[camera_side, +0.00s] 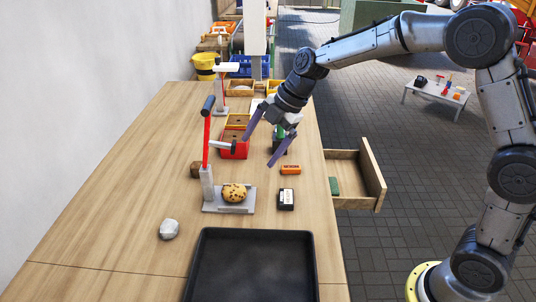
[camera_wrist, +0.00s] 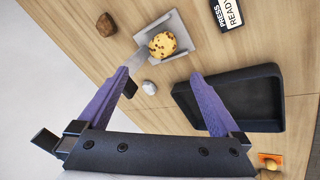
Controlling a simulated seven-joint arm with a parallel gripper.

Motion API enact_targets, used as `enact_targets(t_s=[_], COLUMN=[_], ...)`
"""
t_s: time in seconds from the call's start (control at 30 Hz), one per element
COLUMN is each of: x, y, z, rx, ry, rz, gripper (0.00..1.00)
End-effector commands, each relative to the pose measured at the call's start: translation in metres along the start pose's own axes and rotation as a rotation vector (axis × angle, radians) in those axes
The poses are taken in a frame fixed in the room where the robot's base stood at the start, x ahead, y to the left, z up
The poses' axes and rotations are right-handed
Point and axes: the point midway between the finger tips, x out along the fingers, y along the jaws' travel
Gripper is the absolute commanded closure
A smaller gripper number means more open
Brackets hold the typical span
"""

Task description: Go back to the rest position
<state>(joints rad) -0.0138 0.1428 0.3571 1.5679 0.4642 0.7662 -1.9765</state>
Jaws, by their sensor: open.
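My gripper (camera_side: 266,140) is open and empty, held above the wooden table (camera_side: 135,190). Its two purple fingers are spread apart, and they also show in the wrist view (camera_wrist: 162,98). A spotted yellow potato (camera_side: 234,193) lies on a grey metal plate (camera_side: 246,208) below and in front of the gripper. The potato also shows in the wrist view (camera_wrist: 162,45), beyond the fingertips and apart from them. A post with a red handle (camera_side: 206,142) rises from the plate's left side.
A black tray (camera_side: 252,232) lies at the table's near edge. Red bins (camera_side: 235,149) stand behind. An open drawer (camera_side: 372,172) juts out at right.

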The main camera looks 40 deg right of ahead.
Motion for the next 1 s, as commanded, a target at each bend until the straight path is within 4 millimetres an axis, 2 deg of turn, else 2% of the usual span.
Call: enact_targets(t_s=[0.13,0.23,0.3,0.37,0.5,0.6,0.7,0.9,1.0], x=[-0.042,-0.086,-0.117,-0.139,-0.177,-0.192,-0.197,-0.190,-0.182], y=[0.010,-0.002,-0.021,-0.042,-0.101,-0.143,-0.181,-0.245,-0.267], z=[-0.012,-0.023,-0.029,-0.033,-0.036,-0.034,-0.029,-0.015,-0.007], rx=[-0.026,-0.055,-0.023,0.040,0.261,0.453,0.651,1.061,1.255], ry=[-0.007,-0.028,-0.046,-0.060,-0.089,-0.105,-0.117,-0.140,-0.158], rz=[0.082,0.142,0.174,0.195,0.240,0.268,0.292,0.328,0.332], gripper=[0.00,0.00,0.00,0.00,0.00,0.00,0.00,0.00,0.00])
